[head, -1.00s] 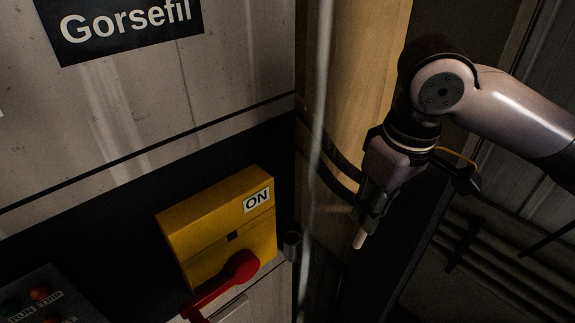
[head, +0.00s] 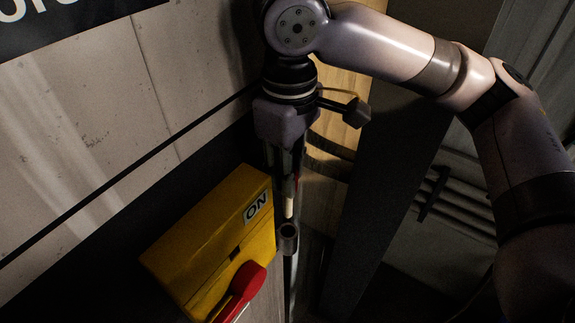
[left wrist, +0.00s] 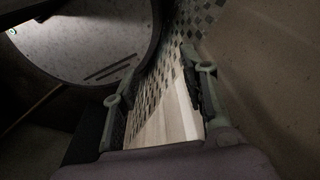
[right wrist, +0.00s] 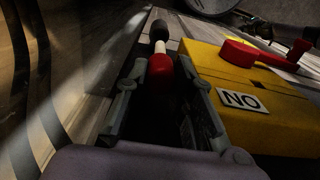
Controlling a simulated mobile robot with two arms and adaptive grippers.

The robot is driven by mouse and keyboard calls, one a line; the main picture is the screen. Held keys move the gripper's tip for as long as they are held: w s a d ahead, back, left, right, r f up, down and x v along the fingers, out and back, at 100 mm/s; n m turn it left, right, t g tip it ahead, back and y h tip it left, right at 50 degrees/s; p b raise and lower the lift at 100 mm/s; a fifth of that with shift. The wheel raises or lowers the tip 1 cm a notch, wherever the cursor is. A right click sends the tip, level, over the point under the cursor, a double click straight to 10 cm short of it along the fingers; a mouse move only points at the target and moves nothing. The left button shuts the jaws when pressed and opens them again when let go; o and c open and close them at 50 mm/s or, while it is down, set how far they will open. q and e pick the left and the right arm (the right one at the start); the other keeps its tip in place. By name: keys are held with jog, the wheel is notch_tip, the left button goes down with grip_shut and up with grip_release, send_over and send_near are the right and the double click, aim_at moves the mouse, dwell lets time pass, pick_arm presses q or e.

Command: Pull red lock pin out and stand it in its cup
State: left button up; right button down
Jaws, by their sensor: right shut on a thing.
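The red lock pin has a pale tip (head: 289,205), and its red body (right wrist: 160,74) shows in the right wrist view. My right gripper (head: 286,180) is shut on the red part, with the pale end pointing down. The dark round cup (head: 288,240) is mounted beside the yellow box and opens upward. The tip is just above the cup's mouth in the head view. In the right wrist view the tip lines up with the dark cup (right wrist: 158,29); I cannot tell if they touch. My left gripper (left wrist: 157,86) is open and empty.
The yellow switch box (head: 210,245) marked ON, with its red handle (head: 242,290), stands close left of the cup. A grey panel (head: 90,120) rises behind. A thin upright pipe runs below the cup. The left wrist view shows a checkered surface (left wrist: 195,30).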

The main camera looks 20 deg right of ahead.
aim_at(289, 209)
notch_tip(289, 209, down, 2)
jog(key=shift+f+b, duration=0.25)
jog(key=shift+b, duration=0.75)
notch_tip(289, 209, down, 2)
jog(key=b, duration=0.2)
jog(key=shift+f+b, duration=0.1)
jog(key=shift+b, duration=0.2)
jog(key=shift+f+b, duration=0.8)
jog(key=shift+f, duration=1.95)
jog(key=c, duration=1.3)
grip_release()
jog(key=shift+w, duration=0.1)
jog(key=shift+r, duration=0.2)
notch_tip(289, 209, up, 12)
jog(key=shift+f, duration=0.15)
